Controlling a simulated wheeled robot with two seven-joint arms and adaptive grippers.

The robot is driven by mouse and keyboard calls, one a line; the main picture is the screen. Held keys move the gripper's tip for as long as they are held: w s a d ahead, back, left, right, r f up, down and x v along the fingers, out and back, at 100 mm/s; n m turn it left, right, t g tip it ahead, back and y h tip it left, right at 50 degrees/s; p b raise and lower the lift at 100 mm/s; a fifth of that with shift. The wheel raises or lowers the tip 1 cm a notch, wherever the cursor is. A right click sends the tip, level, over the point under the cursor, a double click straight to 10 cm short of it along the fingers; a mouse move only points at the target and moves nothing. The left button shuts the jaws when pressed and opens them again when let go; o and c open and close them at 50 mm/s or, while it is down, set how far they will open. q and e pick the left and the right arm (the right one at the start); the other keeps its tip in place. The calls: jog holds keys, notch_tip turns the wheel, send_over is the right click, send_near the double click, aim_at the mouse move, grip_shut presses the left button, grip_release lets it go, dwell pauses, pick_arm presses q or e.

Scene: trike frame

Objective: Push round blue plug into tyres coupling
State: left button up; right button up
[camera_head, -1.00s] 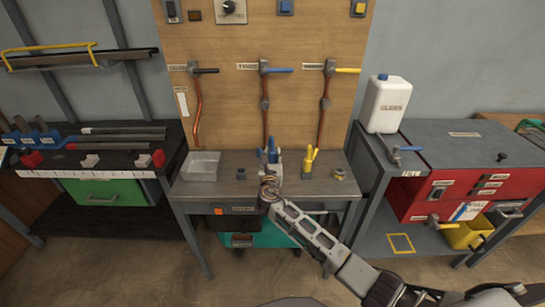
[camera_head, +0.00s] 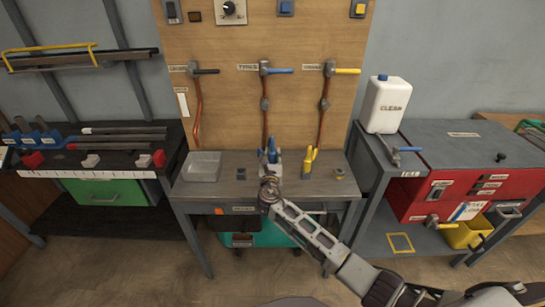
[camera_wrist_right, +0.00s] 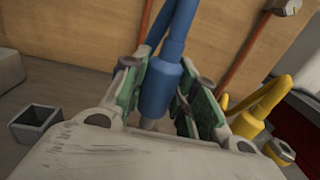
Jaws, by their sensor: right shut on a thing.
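The round blue plug (camera_wrist_right: 162,88) is a blue cylinder with a blue hose or stem rising from it. My right gripper (camera_wrist_right: 160,95) is shut around it, with its green-padded fingers on either side. In the head view the blue plug (camera_head: 271,144) sticks up above my right gripper (camera_head: 270,158), which is over the middle of the workbench. The tyres line (camera_head: 265,125) is a copper pipe on the wooden board, under a blue-handled valve (camera_head: 278,71) with a TYRES label. A grey fitting (camera_head: 265,103) sits midway down it. The pipe's lower end is hidden. My left gripper is out of view.
A yellow plug (camera_head: 310,161) stands right of my gripper, with a brass ring (camera_head: 339,173) beyond it. A small dark square socket (camera_head: 241,174) and a metal tray (camera_head: 202,167) are on the left. Two similar copper pipes (camera_head: 197,120) (camera_head: 323,122) flank the tyres line.

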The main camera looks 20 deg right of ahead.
dwell(0.5)
jog(key=shift+p, duration=0.3)
dwell(0.5)
jog(key=shift+p, duration=0.3)
jog(key=shift+f+b, duration=1.25)
jog(key=shift+f, duration=0.8)
dwell(1.3)
jog(key=o, duration=1.1)
jog(key=shift+s, duration=0.15)
